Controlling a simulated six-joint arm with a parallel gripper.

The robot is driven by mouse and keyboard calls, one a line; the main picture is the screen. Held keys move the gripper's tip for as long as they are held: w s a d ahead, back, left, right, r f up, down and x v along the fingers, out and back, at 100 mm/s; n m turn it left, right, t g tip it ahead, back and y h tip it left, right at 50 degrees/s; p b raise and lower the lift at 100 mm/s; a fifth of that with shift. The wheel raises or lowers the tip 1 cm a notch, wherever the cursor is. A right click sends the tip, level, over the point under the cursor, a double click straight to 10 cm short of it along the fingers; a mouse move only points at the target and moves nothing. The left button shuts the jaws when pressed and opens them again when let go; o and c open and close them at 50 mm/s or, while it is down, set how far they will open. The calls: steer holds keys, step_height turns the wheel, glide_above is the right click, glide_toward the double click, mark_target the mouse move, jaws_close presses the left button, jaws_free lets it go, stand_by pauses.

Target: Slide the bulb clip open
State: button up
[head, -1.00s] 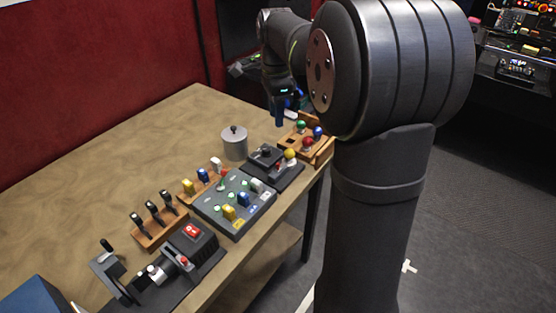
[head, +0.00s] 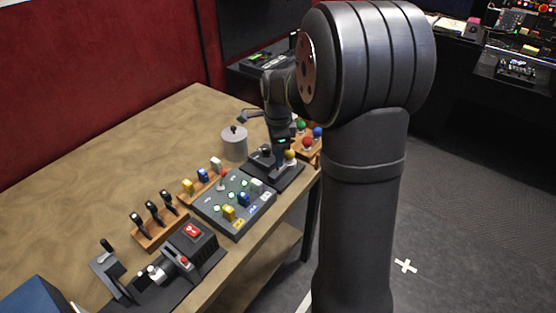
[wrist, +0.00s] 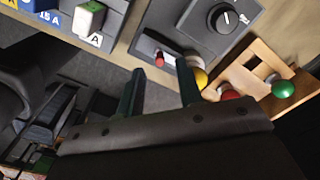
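A dark grey box (head: 272,172) with a black knob sits near the table's right edge; it also shows at the top of the wrist view (wrist: 190,30). At its near side, the wrist view shows a recessed strip with a small red piece (wrist: 159,60) and a pale piece (wrist: 194,62) next to a yellow bulb (wrist: 202,79). I cannot tell for sure which part is the bulb clip. My gripper (wrist: 161,88) is open and empty, its two dark fingers apart, pointing at this strip. The right finger partly hides the area beside the yellow bulb. In the head view my gripper (head: 283,168) is over the box.
A wooden rack (wrist: 255,70) with red, green and blue balls stands beside the box. A grey panel (head: 236,205) with yellow, blue and white switches is on the other side. A grey lidded pot (head: 234,146) stands behind.

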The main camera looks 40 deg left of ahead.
steer(key=shift+f, duration=1.5)
steer(key=shift+c, duration=0.4)
jaws_close()
steer(key=shift+s, duration=1)
steer(key=shift+o, duration=0.4)
jaws_free()
steer(key=shift+r, duration=0.15)
step_height(320, 180, up, 17)
